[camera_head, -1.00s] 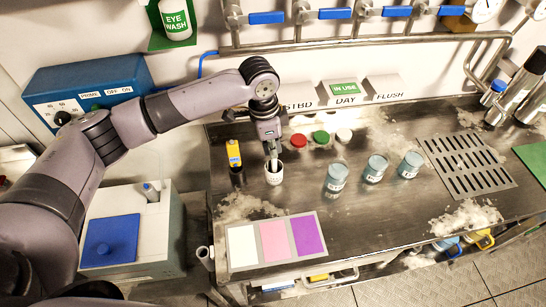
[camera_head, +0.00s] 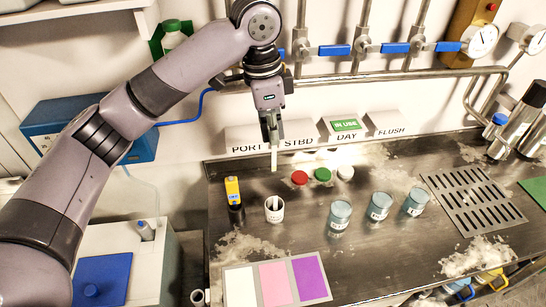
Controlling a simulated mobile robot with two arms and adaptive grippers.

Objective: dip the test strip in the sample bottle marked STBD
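My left gripper (camera_head: 272,140) points down over the back of the steel bench and is shut on a pale test strip (camera_head: 274,160). The strip hangs upright in the air, touching no bottle. A white cup (camera_head: 274,213) with a strip-like piece inside stands below and in front of it. Three open blue-grey sample bottles stand to the right: a left one (camera_head: 339,217), a middle one (camera_head: 379,207) and a right one (camera_head: 415,203). Their labels are too small to read surely, so I cannot tell which is STBD. My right gripper is out of view.
Red (camera_head: 299,178), green (camera_head: 322,174) and white (camera_head: 345,172) caps lie behind the bottles. A yellow-and-black meter (camera_head: 234,200) stands left of the cup. A colour chart (camera_head: 276,284) lies at the front. Wall holders read PORT, STBD, DAY and FLUSH. A drain grate (camera_head: 470,205) is at right.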

